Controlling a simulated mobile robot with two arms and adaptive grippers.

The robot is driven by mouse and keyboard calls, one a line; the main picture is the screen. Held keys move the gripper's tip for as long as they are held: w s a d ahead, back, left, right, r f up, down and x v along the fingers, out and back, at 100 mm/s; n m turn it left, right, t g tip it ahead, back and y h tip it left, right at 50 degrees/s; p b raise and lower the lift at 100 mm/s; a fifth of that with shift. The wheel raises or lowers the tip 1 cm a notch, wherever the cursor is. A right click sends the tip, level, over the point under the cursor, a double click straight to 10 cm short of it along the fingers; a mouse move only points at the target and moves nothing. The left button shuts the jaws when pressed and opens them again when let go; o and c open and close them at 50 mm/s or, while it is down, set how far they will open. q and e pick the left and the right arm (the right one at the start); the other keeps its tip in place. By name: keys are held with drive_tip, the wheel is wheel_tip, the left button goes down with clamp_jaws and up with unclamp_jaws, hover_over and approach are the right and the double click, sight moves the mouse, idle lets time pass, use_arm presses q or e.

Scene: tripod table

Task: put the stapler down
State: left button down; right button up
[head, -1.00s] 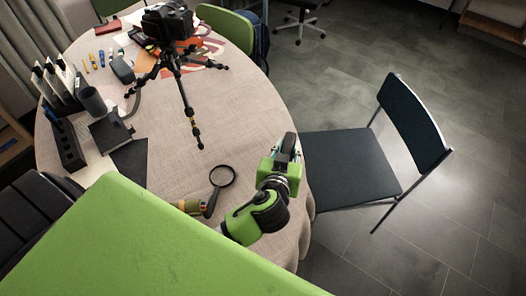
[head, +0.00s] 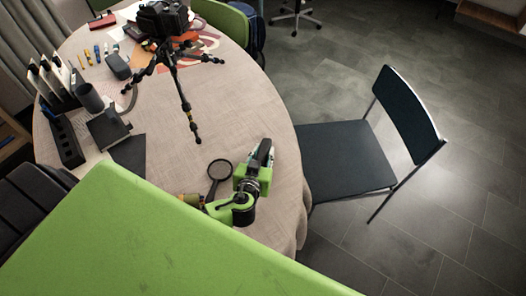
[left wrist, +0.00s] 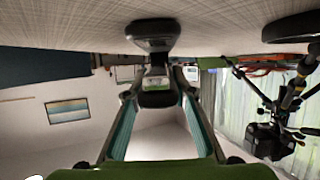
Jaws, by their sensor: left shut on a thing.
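The stapler (head: 265,151) is a dark, long thing near the table's right edge in the head view. My left gripper (head: 258,162) is shut on it, and its fingers partly hide it. In the left wrist view the stapler (left wrist: 154,34) shows as a dark rounded shape against the tablecloth, beyond the teal-lined fingers of my left gripper (left wrist: 157,105). I cannot tell whether it touches the cloth. The table (head: 240,110) is round with a beige cloth. My right gripper is not in view.
A magnifying glass (head: 219,169) lies just left of my left gripper. A tripod with a camera (head: 181,92) stands farther back. A black organiser (head: 66,143) is at the left. Cloth behind the gripper is clear. A dark chair (head: 345,160) stands right of the table.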

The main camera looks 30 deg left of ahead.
use_arm(q)
drive_tip(key=shift+f, duration=0.1)
drive_tip(key=c, duration=1.7)
unclamp_jaws()
drive_tip(key=shift+s+d, duration=0.1)
drive_tip(key=shift+s, duration=0.15)
drive_tip(key=b+v, duration=0.2)
drive_tip(key=v, duration=0.8)
drive_tip(key=shift+s+d+r, duration=0.1)
drive_tip(key=shift+s+r, duration=0.1)
drive_tip(key=shift+s, duration=0.1)
drive_tip(key=shift+s+r, duration=0.3)
drive_tip(key=shift+s, duration=0.05)
